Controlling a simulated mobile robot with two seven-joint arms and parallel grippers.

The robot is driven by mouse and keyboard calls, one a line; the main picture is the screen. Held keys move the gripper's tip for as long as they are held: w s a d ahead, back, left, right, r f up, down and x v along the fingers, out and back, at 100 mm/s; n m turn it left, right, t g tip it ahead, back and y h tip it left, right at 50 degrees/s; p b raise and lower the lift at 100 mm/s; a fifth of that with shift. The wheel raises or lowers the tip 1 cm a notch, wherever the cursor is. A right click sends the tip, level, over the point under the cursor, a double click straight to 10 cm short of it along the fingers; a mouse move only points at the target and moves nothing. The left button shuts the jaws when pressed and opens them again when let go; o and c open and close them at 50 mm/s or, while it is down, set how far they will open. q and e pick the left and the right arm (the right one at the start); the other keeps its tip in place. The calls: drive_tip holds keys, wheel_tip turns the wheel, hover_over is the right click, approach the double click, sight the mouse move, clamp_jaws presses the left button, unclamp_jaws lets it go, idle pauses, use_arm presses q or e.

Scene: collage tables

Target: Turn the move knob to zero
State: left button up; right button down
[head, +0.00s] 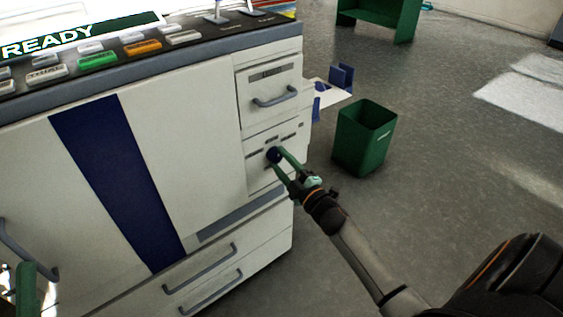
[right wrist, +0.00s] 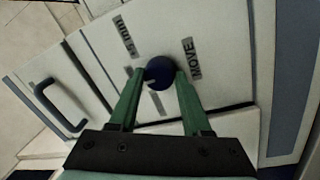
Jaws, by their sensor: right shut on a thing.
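The move knob (head: 273,155) is a small round dark blue knob on a white panel on the right part of the machine front. In the right wrist view the knob (right wrist: 159,72) sits between my two green fingertips, beside the label MOVE (right wrist: 191,58). My right gripper (head: 276,158) is shut on the knob, one finger on each side.
A drawer with a grey handle (head: 275,97) is above the knob panel, and more drawers (head: 205,285) are below. A control panel with keys (head: 98,60) tops the machine. A green bin (head: 364,138) stands on the floor at right. The floor around it is mostly open.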

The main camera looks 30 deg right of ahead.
drive_tip(key=shift+c, duration=1.8)
unclamp_jaws()
drive_tip(key=s+f+p, duration=0.1)
drive_tip(key=s+p, duration=0.1)
drive_tip(key=s, duration=1)
drive_tip(key=shift+s+f+p, duration=0.15)
drive_tip(key=shift+s+p, duration=0.1)
drive_tip(key=shift+p, duration=0.1)
drive_tip(key=shift+d, duration=0.1)
